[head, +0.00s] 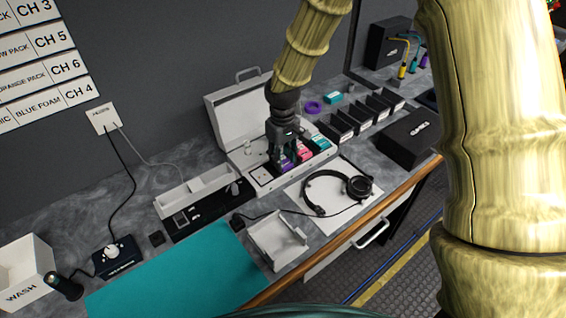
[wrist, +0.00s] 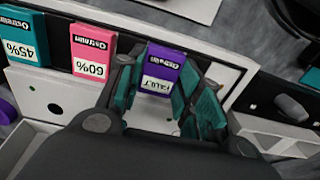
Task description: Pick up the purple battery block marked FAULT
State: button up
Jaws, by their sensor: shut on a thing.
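The purple battery block marked FAULT (wrist: 162,72) stands in the white charger case, between the fingers of my gripper (wrist: 158,95) in the wrist view. Its label faces the wrist camera, upside down. My gripper's teal-padded fingers are shut on its sides. In the head view my gripper (head: 284,152) reaches down into the open white case (head: 238,110) and hides most of the purple block. A pink block marked 60% (wrist: 93,54) and a teal block marked 45% (wrist: 24,38) stand beside it in a row. I cannot tell whether the purple block is raised.
A headset (head: 338,190) lies on a white sheet right in front of the case. An empty white tray (head: 278,240) and a teal mat (head: 178,275) are nearer. Black slotted holders (head: 366,112) and a black box (head: 410,136) stand to the right. The case's raised lid is behind my gripper.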

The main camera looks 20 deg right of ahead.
jog(key=shift+r, duration=0.2)
jog(key=shift+r+p, duration=2.9)
jog(key=shift+r, duration=0.45)
